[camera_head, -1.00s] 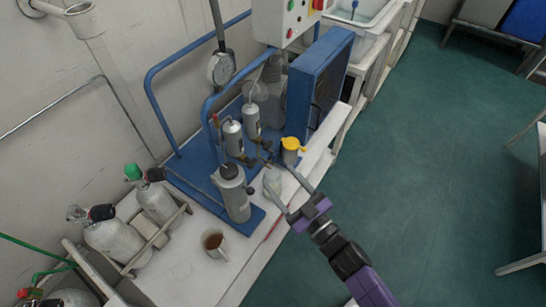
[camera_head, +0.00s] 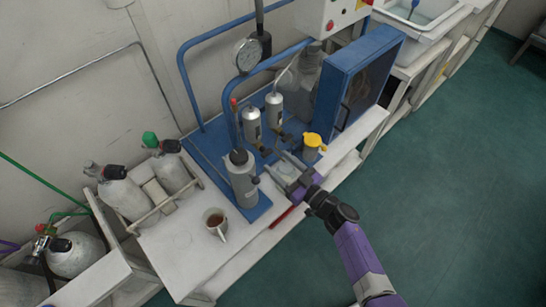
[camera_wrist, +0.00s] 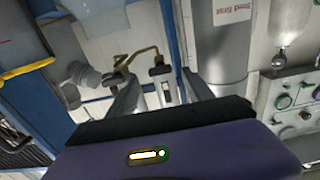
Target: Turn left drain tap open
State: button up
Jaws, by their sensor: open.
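Two silver filter cylinders stand side by side on the blue panel frame, the left one (camera_head: 252,124) and the right one (camera_head: 273,108). The left drain tap (camera_head: 264,149) is a small dark fitting below the left cylinder, its handle position too small to tell. My gripper (camera_head: 274,161) is open, its fingers pointing toward the taps from the front right. In the wrist view, a brass pipe (camera_wrist: 142,56) and small dark tap parts (camera_wrist: 160,72) show ahead of and between the open fingers (camera_wrist: 162,84). I see no clear contact.
A grey canister (camera_head: 241,180) stands just left of my gripper. A yellow-topped cup (camera_head: 313,143) is close on the right. A mug of brown drink (camera_head: 215,222), gas cylinders (camera_head: 125,193) and a pressure gauge (camera_head: 247,55) are farther left and behind. Floor at right is clear.

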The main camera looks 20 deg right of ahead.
aim_at(267, 153)
jog(key=shift+x, duration=1.8)
grip_shut()
